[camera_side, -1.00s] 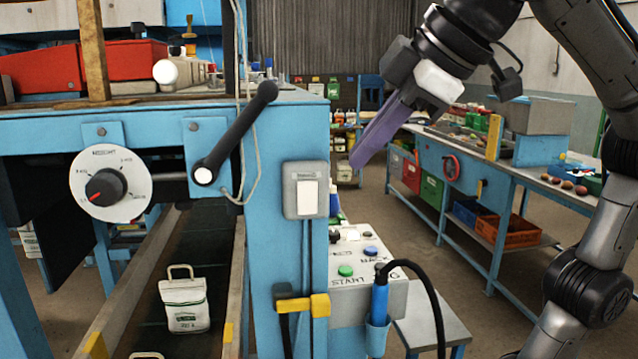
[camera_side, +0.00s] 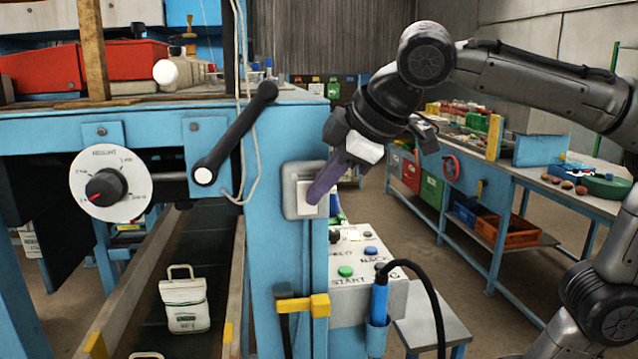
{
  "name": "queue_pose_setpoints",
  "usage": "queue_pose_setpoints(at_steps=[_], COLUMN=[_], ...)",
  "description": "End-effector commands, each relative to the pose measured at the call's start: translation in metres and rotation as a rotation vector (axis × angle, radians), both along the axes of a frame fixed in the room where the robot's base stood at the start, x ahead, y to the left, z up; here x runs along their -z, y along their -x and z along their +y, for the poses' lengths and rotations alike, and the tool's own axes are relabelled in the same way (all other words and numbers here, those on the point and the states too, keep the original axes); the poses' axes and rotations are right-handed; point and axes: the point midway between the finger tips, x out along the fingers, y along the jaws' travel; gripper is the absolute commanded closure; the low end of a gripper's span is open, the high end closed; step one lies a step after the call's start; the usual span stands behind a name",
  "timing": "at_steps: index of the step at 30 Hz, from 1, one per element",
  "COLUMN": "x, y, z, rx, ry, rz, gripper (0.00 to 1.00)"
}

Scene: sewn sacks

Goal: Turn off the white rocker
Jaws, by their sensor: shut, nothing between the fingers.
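The white rocker (camera_side: 302,207) sits in a grey switch box on the blue post, and only its left and lower parts show. My gripper (camera_side: 314,197) is shut, with purple fingers and nothing held. Its fingertips lie over the rocker's middle to upper right and look to be touching it or very close. The fingers hide the upper right of the rocker and part of the box. Which way the rocker is tipped I cannot tell.
A black lever (camera_side: 235,135) and a dial (camera_side: 108,185) are left of the switch. Below right is a control box with a green button (camera_side: 345,271) and a blue-handled tool (camera_side: 380,300) with a black cable. A white sack (camera_side: 185,303) lies on the conveyor.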

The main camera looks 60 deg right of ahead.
Motion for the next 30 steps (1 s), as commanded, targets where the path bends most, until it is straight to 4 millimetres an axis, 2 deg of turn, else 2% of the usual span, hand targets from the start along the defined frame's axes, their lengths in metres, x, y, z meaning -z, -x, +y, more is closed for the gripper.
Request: queue_pose_setpoints(at_steps=[21, 30], x=[-0.0033, -0.0039], y=[-0.011, -0.0102], z=[-0.0118, -0.0101], rx=[0.004, 0.0], ry=[0.0, 0.0], rz=[-0.001, 0.0], gripper=[1.0, 1.0])
